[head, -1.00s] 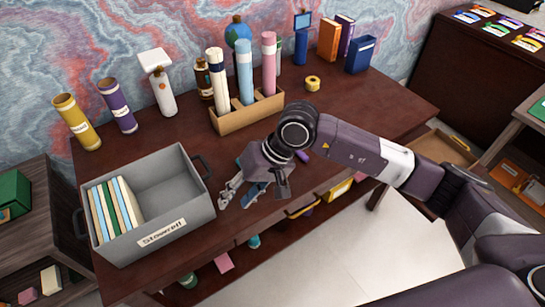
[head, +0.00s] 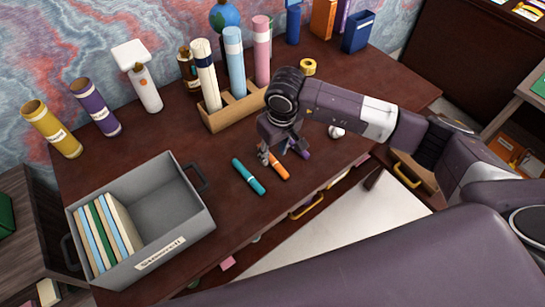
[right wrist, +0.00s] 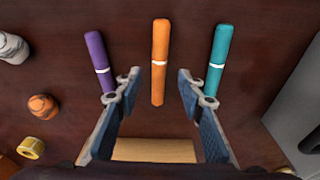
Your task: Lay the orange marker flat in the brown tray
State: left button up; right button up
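The orange marker (head: 279,171) lies on the dark desk between a teal marker (head: 248,176) and a purple marker (head: 304,153). My right gripper (head: 273,153) is over its far end, pointing down. In the right wrist view the gripper (right wrist: 160,87) is open, its fingers on either side of the lower end of the orange marker (right wrist: 159,62). The fingers look apart from the marker; their height above it is unclear. The purple (right wrist: 99,62) and teal (right wrist: 219,58) markers lie outside the fingers. I cannot identify the brown tray with certainty. My left gripper is not in view.
A grey bin (head: 187,222) with thin books stands at the front left of the desk. A wooden holder (head: 235,118) with upright tubes stands behind the gripper. A yellow tape roll (head: 308,67) lies farther back. An open drawer (head: 407,168) shows at right.

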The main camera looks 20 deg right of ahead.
aim_at(273, 159)
notch_tip(273, 159, down, 2)
jog(key=shift+w+f+p, duration=0.1)
jog(key=shift+f+p, duration=0.1)
jog(key=shift+p, duration=0.15)
jog(key=shift+w+f, duration=0.1)
jog(key=shift+f, duration=0.35)
grip_shut()
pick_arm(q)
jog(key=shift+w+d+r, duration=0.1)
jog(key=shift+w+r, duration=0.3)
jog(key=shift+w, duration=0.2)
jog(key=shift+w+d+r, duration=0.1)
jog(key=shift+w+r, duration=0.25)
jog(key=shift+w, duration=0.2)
pick_arm(e)
jog(key=shift+r, duration=0.1)
jog(key=shift+r, duration=0.3)
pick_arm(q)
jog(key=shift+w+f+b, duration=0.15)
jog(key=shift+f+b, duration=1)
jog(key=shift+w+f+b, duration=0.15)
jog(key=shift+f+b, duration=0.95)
pick_arm(e)
notch_tip(273, 159, up, 19)
